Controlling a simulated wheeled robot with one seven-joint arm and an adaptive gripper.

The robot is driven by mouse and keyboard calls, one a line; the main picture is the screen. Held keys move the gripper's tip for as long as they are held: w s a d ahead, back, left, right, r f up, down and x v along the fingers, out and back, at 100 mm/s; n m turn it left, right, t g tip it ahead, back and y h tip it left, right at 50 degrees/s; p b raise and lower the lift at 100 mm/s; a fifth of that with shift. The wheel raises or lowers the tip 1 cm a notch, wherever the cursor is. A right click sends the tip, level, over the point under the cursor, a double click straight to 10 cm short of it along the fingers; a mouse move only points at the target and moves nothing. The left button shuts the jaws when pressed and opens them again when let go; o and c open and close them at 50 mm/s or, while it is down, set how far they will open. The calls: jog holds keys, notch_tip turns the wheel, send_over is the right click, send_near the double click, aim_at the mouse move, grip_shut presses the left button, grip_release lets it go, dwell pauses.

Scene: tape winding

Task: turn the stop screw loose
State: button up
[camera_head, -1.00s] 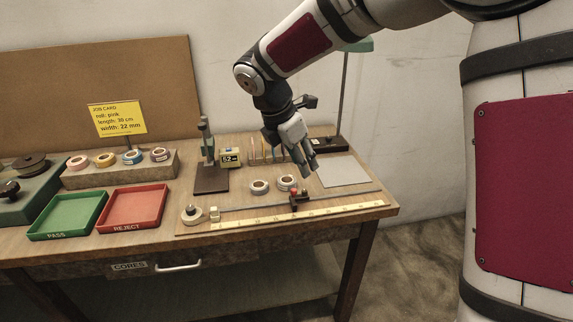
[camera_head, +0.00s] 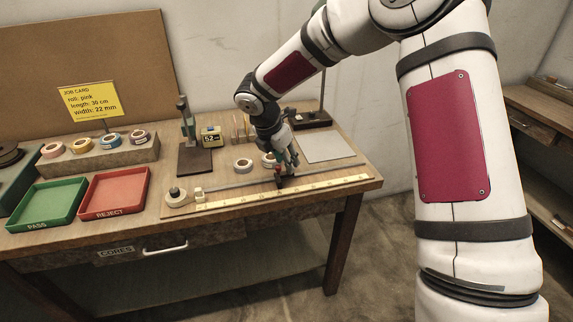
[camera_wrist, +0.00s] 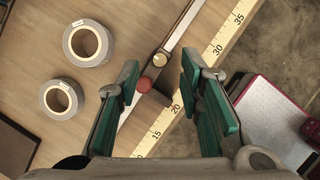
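The stop (camera_head: 280,183) sits on the metal rail of the measuring board, a dark block with a red knob (camera_wrist: 144,84) and a smaller brass-coloured round head (camera_wrist: 160,59) in the wrist view. Which of these is the stop screw I cannot tell for certain. My gripper (camera_head: 283,160) points down over the stop. In the wrist view its green fingers (camera_wrist: 160,68) are apart, with the red knob near the left finger and the brass head between the tips. I see no clear contact. The fingers partly hide the stop in the head view.
The yellow scale (camera_head: 270,196) runs along the bench front. Two white tape rolls (camera_wrist: 88,43) (camera_wrist: 61,98) lie beside the rail. The green PASS tray (camera_head: 45,203), red REJECT tray (camera_head: 115,193) and a grey plate (camera_head: 325,146) stand around. A job card (camera_head: 91,101) stands behind.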

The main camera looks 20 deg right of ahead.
jog(key=shift+x, duration=1.2)
grip_shut()
jog(key=m, duration=0.1)
jog(key=m+b, duration=0.1)
jog(key=shift+w+a+f+m+g+h, duration=0.1)
jog(key=shift+w+m+g+h, duration=0.05)
jog(key=shift+m+g+h, duration=0.2)
jog(key=shift+m+g+b, duration=0.4)
jog(key=shift+m+g, duration=0.05)
jog(key=shift+m, duration=0.6)
grip_release()
